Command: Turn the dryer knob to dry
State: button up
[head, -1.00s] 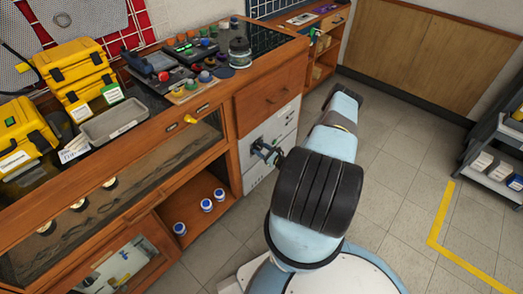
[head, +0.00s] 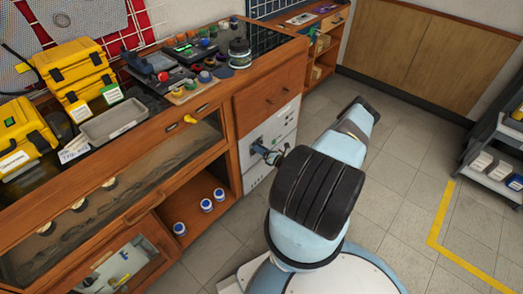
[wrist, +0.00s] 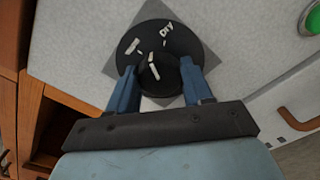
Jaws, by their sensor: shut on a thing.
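The dryer knob (wrist: 158,78) is a round black knob on a black dial plate (wrist: 182,42) in the wrist view. The word "Dry" is printed at the dial's upper right, and another white mark sits at its upper left. A white line on the knob points up and slightly left, between the two marks. My gripper (wrist: 160,84) has its blue fingers on either side of the knob and is shut on it. In the head view my gripper (head: 268,154) is at the white dryer front (head: 283,133); the knob is too small to tell there.
A green button (wrist: 314,19) and an orange-brown handle (wrist: 298,118) are right of the dial. The wooden bench (head: 272,88) holds yellow cases (head: 75,62) and a grey tray (head: 115,121). A grey shelf cart (head: 490,150) stands at the right. The floor between is clear.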

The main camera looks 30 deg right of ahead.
jog(key=m, duration=0.6)
jog(key=shift+d+f, duration=0.1)
jog(key=shift+d, duration=0.25)
dwell(0.4)
jog(key=o, duration=0.8)
jog(key=shift+o, duration=1.2)
jog(key=shift+a, duration=0.2)
jog(key=v, duration=1.3)
jog(key=shift+s, duration=0.4)
jog(key=shift+d, duration=0.1)
